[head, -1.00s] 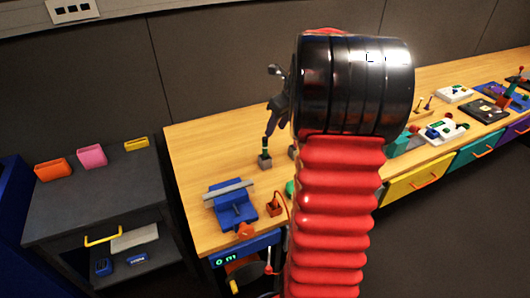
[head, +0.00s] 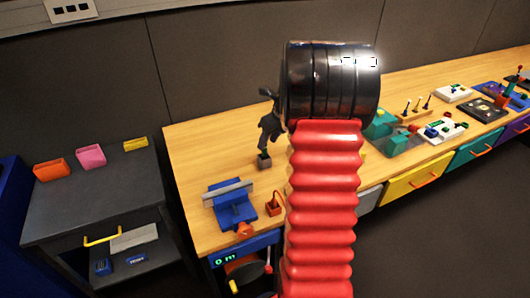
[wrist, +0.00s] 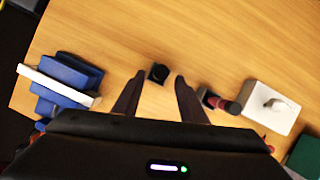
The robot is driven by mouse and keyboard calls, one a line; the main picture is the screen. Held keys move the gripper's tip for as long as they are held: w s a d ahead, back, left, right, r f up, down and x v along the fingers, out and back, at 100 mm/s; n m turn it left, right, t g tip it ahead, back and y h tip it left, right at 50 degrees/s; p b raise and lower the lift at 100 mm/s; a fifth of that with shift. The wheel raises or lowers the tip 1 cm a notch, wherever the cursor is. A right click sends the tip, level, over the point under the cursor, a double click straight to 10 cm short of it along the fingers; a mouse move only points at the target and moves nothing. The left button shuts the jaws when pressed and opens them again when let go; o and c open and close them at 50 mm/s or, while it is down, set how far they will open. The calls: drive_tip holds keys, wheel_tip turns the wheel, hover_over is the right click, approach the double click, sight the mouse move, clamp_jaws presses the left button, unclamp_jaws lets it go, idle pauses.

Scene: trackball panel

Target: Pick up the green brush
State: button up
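My gripper (head: 266,142) is open and points down over a small grey block (head: 264,161) near the left end of the wooden bench. In the earlier head frame a short green and dark upright piece, likely the green brush, stands in this block; my fingers now cover that spot. In the wrist view my two fingers (wrist: 157,97) are spread apart, with the dark block (wrist: 158,73) just beyond and between their tips. No green shows there, and I cannot tell whether the fingers touch the brush.
In the wrist view, a red-and-dark piece (wrist: 222,102) and a white box (wrist: 270,106) lie right of my fingers. Bare bench (head: 205,150) lies left.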

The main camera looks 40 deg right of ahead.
sight(264, 152)
drive_tip(key=shift+x, duration=2.55)
drive_tip(key=shift+w, duration=0.1)
clamp_jaws()
